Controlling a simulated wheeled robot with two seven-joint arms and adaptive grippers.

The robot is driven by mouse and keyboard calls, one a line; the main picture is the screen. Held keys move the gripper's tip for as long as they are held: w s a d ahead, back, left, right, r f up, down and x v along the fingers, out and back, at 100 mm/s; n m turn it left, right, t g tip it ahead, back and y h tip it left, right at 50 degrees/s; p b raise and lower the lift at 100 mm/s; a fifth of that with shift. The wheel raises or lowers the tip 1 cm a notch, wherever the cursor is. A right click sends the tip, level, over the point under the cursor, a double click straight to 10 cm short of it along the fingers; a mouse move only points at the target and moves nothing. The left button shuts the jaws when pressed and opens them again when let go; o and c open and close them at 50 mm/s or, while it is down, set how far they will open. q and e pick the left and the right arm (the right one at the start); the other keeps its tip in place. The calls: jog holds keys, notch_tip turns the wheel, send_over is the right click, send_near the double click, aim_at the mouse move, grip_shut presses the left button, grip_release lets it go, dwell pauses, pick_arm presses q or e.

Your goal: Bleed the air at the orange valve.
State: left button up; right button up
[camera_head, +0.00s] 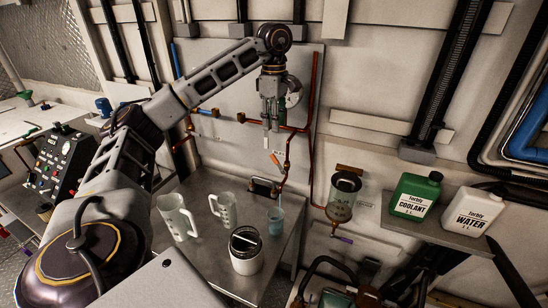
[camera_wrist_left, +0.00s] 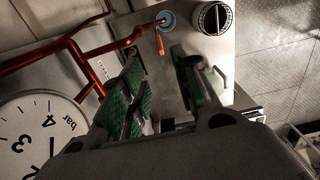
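The orange valve handle (camera_head: 275,159) hangs on the copper pipe just below my left gripper (camera_head: 270,128) in the head view. The gripper points down, its fingers apart and empty. In the left wrist view the green-padded fingers (camera_wrist_left: 160,70) are spread, and the orange handle (camera_wrist_left: 160,43) shows beyond them, in the gap between the tips. They look apart from it. A blue-tinted cup (camera_head: 275,220) stands under the pipe's lower end; it also shows in the left wrist view (camera_wrist_left: 167,18). My right gripper is in neither view.
A pressure gauge (camera_head: 295,92) sits beside my left gripper, partly hidden. Two clear jugs (camera_head: 176,218) (camera_head: 224,208) and a white canister (camera_head: 246,256) stand on the metal shelf. Green coolant (camera_head: 415,196) and white water (camera_head: 472,211) bottles stand right. Copper pipes run close by.

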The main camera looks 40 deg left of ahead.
aim_at(274, 155)
pick_arm(q)
jog(key=shift+f+b, duration=1.45)
jog(key=shift+f, duration=1.5)
jog(key=shift+f+p, duration=0.35)
jog(key=shift+f, duration=3.45)
grip_shut()
